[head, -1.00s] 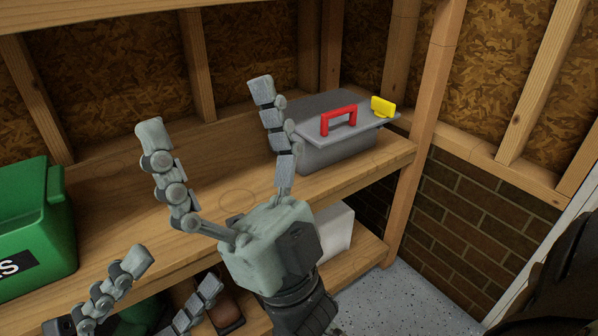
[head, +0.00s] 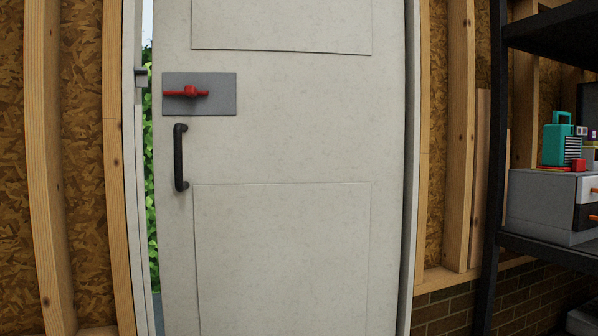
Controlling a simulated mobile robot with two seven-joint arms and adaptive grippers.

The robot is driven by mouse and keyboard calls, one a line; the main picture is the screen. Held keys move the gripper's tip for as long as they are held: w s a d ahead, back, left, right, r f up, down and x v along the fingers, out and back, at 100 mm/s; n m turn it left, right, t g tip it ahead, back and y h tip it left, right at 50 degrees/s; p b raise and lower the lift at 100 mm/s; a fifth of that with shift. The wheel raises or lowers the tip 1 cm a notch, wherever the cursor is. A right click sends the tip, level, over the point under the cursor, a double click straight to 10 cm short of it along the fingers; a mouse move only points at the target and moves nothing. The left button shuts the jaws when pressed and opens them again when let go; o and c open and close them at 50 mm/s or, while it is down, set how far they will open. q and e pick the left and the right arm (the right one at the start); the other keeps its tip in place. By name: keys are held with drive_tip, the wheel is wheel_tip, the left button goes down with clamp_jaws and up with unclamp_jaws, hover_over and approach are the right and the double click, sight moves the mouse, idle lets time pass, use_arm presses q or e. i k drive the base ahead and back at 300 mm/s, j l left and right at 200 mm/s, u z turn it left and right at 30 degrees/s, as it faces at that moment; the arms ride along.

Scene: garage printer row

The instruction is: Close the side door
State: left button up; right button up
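The side door (head: 283,130) is a pale panelled door that fills the middle of the head view. It stands slightly ajar: a narrow gap on its left side shows green leaves outside. A black pull handle (head: 179,157) is upright near its left edge. Above the handle is a grey plate (head: 222,95) with a red latch lever (head: 187,92) lying level. A small metal catch (head: 141,78) sits on the left door frame. Neither of my grippers is in view.
Wooden studs (head: 50,170) and chipboard walls flank the door. At the right stands a black shelf rack (head: 491,170) holding a grey drawer unit (head: 537,205) and a teal case (head: 556,140). Nothing shows in front of the door.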

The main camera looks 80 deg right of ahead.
sight(278, 189)
drive_tip(key=z, duration=0.5)
drive_tip(key=j+z, duration=0.1)
drive_tip(key=z, duration=1.4)
drive_tip(key=k+z, duration=0.1)
drive_tip(key=z, duration=0.4)
